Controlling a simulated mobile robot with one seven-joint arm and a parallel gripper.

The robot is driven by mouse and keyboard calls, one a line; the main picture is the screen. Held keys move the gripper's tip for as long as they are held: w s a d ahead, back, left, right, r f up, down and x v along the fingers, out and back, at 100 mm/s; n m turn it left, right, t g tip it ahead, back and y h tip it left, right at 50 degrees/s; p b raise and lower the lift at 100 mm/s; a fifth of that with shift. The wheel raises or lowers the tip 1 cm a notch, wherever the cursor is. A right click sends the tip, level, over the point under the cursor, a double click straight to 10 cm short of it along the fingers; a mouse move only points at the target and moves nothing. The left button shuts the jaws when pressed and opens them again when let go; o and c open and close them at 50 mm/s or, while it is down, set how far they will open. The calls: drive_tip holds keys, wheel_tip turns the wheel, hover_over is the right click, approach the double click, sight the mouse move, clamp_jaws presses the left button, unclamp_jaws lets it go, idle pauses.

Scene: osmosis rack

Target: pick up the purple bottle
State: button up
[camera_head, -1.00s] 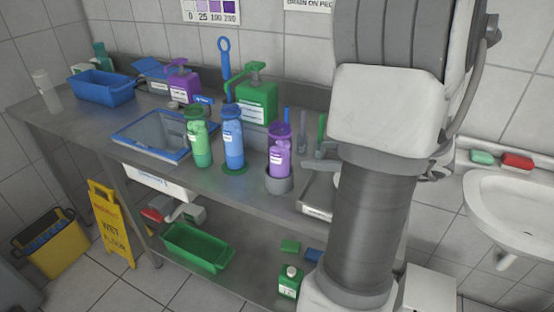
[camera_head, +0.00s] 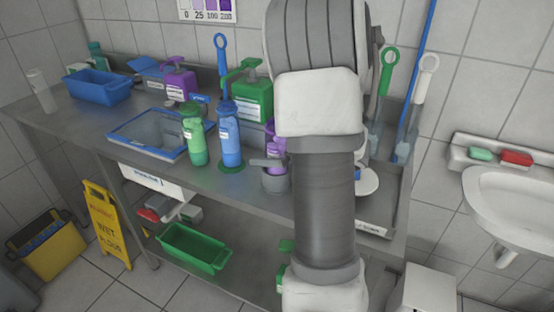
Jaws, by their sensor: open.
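The purple bottle (camera_head: 275,151) stands upright in a grey round holder (camera_head: 274,182) near the front of the steel counter. My arm covers its right side. A grey finger of my gripper (camera_head: 267,162) shows left of my arm, level with the lower part of the bottle and overlapping it in the picture. The rest of the gripper is hidden behind my arm. The gripper is open, and I cannot tell whether it touches the bottle.
A blue bottle (camera_head: 229,140) and a green bottle (camera_head: 194,141) stand just left of the purple one. A green pump jug (camera_head: 252,100) and a purple pump jug (camera_head: 181,84) are behind. A blue-rimmed basin (camera_head: 146,134) lies left. Brushes (camera_head: 387,75) stand right.

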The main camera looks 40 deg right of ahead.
drive_tip(key=shift+w+a+f, duration=0.1)
drive_tip(key=shift+w+f, duration=0.05)
drive_tip(key=shift+w, duration=0.2)
drive_tip(key=shift+c, duration=0.3)
drive_tip(key=c, duration=1.4)
